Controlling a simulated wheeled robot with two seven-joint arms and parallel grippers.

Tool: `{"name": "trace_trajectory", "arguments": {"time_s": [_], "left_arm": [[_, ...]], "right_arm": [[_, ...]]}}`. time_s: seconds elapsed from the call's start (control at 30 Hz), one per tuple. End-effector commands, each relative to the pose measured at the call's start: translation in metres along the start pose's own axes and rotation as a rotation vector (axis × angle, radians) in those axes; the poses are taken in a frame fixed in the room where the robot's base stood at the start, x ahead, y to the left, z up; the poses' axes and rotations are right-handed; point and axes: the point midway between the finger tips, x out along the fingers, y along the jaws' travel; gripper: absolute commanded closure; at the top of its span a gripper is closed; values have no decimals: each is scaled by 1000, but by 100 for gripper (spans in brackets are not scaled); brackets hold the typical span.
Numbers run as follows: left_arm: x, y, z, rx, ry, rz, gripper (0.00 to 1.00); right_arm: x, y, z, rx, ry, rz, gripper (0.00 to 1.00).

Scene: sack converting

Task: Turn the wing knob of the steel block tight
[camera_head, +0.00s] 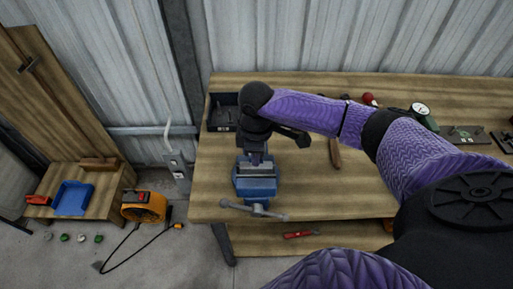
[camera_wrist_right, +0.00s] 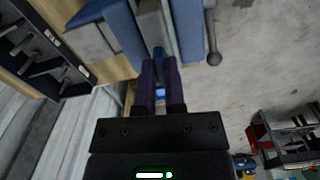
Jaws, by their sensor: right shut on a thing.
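My right gripper (camera_head: 257,158) points down over the blue vise (camera_head: 256,186) at the left end of the workbench. In the right wrist view its two dark fingers (camera_wrist_right: 161,68) are close together, shut on a small blue piece between them, which looks like the wing knob (camera_wrist_right: 159,53). The grey steel block (camera_wrist_right: 153,22) sits between the blue vise jaws just beyond the fingertips. The knob is mostly hidden by the fingers, and in the head view the gripper covers it. My left gripper is not in view.
The vise handle (camera_head: 254,209) sticks out over the bench's front edge. A dark tray (camera_head: 221,112) stands at the back left of the workbench (camera_head: 212,180). A wooden-handled tool (camera_head: 335,153) lies to the right under my arm. A dial gauge (camera_head: 420,109) stands farther right.

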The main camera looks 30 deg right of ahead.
Motion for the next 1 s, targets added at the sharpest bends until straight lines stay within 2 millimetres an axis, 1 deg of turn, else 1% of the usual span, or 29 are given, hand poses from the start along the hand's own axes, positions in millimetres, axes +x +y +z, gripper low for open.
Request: {"name": "trace_trajectory", "arguments": {"time_s": [0.03,0.1,0.4,0.7,1.0], "left_arm": [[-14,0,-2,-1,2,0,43],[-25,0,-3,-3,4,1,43],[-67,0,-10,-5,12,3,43],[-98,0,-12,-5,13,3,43],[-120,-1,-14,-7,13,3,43]], "right_arm": [[-7,-1,0,33,-1,-5,100],[-7,-1,0,93,-1,-4,100],[-6,-1,0,379,-1,-4,100],[-5,-1,0,665,0,-4,100],[-4,-1,-1,951,0,-4,100]]}}
